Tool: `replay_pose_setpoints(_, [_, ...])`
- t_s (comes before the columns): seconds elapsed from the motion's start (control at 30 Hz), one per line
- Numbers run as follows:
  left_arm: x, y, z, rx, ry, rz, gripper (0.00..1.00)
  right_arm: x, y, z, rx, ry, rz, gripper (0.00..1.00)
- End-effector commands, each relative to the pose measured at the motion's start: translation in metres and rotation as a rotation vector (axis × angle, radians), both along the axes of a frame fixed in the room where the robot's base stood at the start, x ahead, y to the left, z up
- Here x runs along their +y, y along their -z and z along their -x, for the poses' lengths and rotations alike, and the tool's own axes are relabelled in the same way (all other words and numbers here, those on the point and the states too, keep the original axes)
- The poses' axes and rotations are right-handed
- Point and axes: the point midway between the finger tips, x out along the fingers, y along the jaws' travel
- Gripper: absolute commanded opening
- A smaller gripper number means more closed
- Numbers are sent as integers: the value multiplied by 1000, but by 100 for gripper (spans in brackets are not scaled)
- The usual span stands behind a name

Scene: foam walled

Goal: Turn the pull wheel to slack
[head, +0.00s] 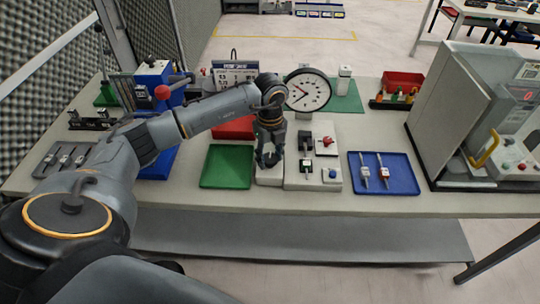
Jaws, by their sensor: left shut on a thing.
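My left gripper (269,158) points down over a pale block (269,178) at the front middle of the bench. Its fingers are shut on a small part there, which I take to be the pull wheel; the fingers hide it, so its shape and angle cannot be told. Just right of it is a pale fixture plate (311,181) with small clamps, a red knob (327,141) and a blue knob (332,174). A round dial gauge (308,91) with a white face stands behind. My right gripper is not in view.
A green tray (226,168) lies left of the gripper. A blue tray (385,184) with two small tools lies right. A red bin (403,82) and a large grey machine (452,110) stand farther right. A blue press with a red ball (162,92) is left.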

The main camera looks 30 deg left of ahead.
Motion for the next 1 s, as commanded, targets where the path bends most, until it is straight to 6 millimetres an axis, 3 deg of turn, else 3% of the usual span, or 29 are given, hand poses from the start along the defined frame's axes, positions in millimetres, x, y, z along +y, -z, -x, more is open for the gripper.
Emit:
replay_pose_setpoints(0.7, [0, -1, -1, -3, -79, 0, 12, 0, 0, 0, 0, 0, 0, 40])
replay_pose_setpoints(0.73, [0, -1, -1, -3, -79, 0, 48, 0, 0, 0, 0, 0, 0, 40])
replay_pose_setpoints(0.8, [0, -1, -1, -3, -79, 0, 62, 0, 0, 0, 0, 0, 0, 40])
replay_pose_setpoints(0.83, [0, -1, -1, -2, -79, 0, 67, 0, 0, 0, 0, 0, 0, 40])
replay_pose_setpoints(1.0, [0, 0, -1, -1, -77, -1, 67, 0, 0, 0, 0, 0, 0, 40])
